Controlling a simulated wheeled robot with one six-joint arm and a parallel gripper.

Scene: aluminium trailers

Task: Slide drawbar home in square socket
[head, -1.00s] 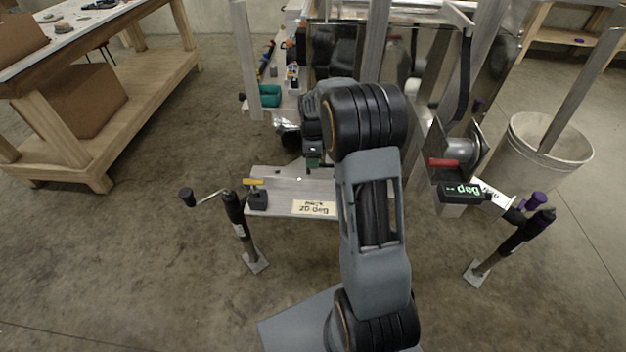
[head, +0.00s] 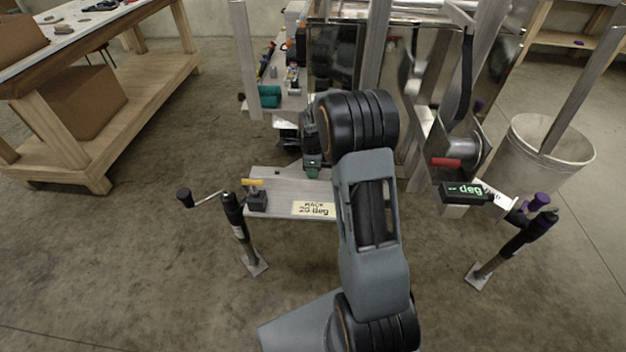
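My arm reaches forward from the bottom centre, and its dark wrist ends over an aluminium plate (head: 280,183). My gripper (head: 312,168) is small and dark at the plate's back edge. Its fingers are too small and shadowed to tell whether they are open or hold anything. I cannot pick out the drawbar or the square socket with certainty. My arm hides part of the plate's right side and the frame behind it. The plate carries a label (head: 313,209) reading "RACK 20 deg" and a dark block with a yellow handle (head: 253,182).
A green display (head: 465,190) reads "-- deg", below a red handle (head: 445,162). Crank jack legs stand left (head: 240,230) and right (head: 515,245). A bin (head: 545,150) stands right, a wooden bench (head: 130,110) left. Upright aluminium posts rise behind. Floor at front left is clear.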

